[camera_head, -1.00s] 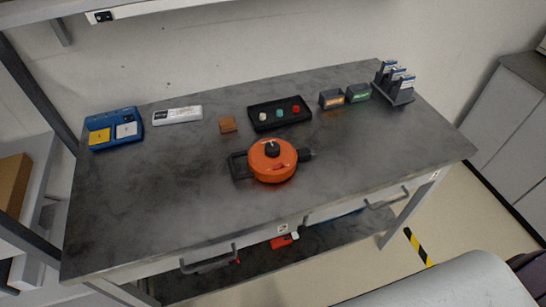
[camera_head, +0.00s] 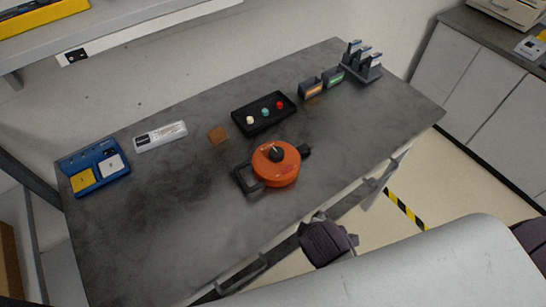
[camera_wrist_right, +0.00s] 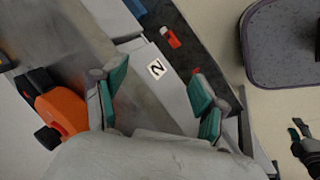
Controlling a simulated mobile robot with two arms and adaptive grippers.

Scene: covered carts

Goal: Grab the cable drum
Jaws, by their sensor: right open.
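The cable drum (camera_head: 276,170) is a round orange body with a black knob on top and a black handle frame on its left. It lies on the grey workbench (camera_head: 180,225), right of the middle, and also shows at the left of the right wrist view (camera_wrist_right: 62,112). My right gripper (camera_wrist_right: 158,97) is open and empty, with green pads apart over the bench's front edge. It shows as a dark shape in the head view (camera_head: 328,240), in front of the drum and not touching it. A small dark gripper, seemingly my left, shows at the wrist view's right edge (camera_wrist_right: 302,137).
A blue case (camera_head: 95,168) is at left, a dark rack (camera_head: 362,65) at the back right. The bench's front left is clear.

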